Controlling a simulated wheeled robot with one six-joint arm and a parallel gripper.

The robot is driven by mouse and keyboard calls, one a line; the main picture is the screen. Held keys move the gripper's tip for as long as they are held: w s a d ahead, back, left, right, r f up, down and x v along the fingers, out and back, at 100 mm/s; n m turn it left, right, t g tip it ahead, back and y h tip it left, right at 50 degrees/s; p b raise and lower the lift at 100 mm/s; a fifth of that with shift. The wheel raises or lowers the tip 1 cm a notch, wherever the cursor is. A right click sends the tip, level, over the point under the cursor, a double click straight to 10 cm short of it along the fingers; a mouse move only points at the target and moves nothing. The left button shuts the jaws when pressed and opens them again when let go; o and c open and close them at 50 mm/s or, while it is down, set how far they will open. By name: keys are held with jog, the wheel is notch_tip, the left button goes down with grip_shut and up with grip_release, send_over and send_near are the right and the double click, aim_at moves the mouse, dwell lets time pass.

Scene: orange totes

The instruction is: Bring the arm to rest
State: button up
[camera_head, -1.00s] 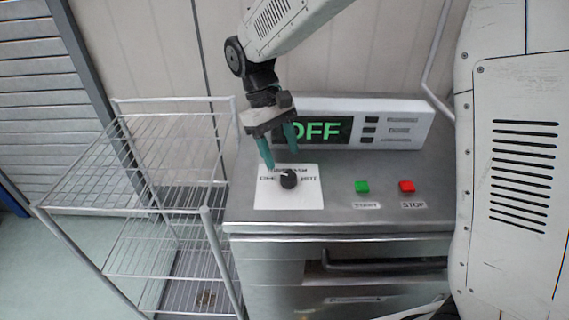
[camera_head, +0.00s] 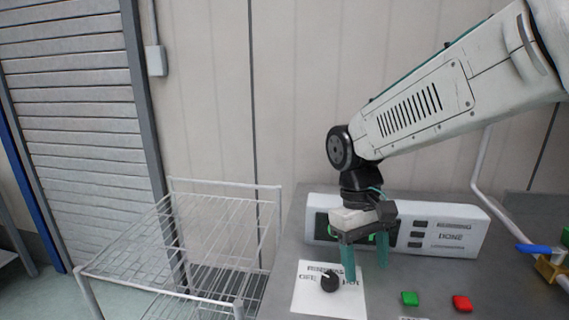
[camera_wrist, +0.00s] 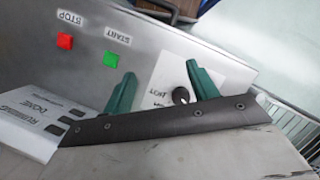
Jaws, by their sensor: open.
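My gripper (camera_head: 366,262) is open and empty, with its two teal fingers pointing down above the steel machine top. It hangs just right of and behind a black knob (camera_head: 330,281) on a white label. In the wrist view the open fingers (camera_wrist: 160,92) show with the knob (camera_wrist: 181,95) between them in the picture; I cannot tell the exact gap. My arm (camera_head: 430,95) reaches in from the upper right.
A display box (camera_head: 455,232) stands at the back of the machine top, partly hidden by my gripper. Green (camera_head: 409,298) and red (camera_head: 462,303) buttons lie at the front. A wire rack (camera_head: 130,245) stands left. A blue-handled valve (camera_head: 540,249) is at right.

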jog(key=s+d+r+m+t, duration=0.2)
jog(key=s+d, duration=0.3)
jog(key=s, duration=0.3)
jog(key=s+d+r+m+t+y, duration=0.1)
jog(key=s+d+r+m+t, duration=0.1)
jog(key=s+d, duration=0.4)
jog(key=shift+s+r+m, duration=0.15)
jog(key=shift+s+m, duration=0.15)
jog(key=shift+s, duration=0.75)
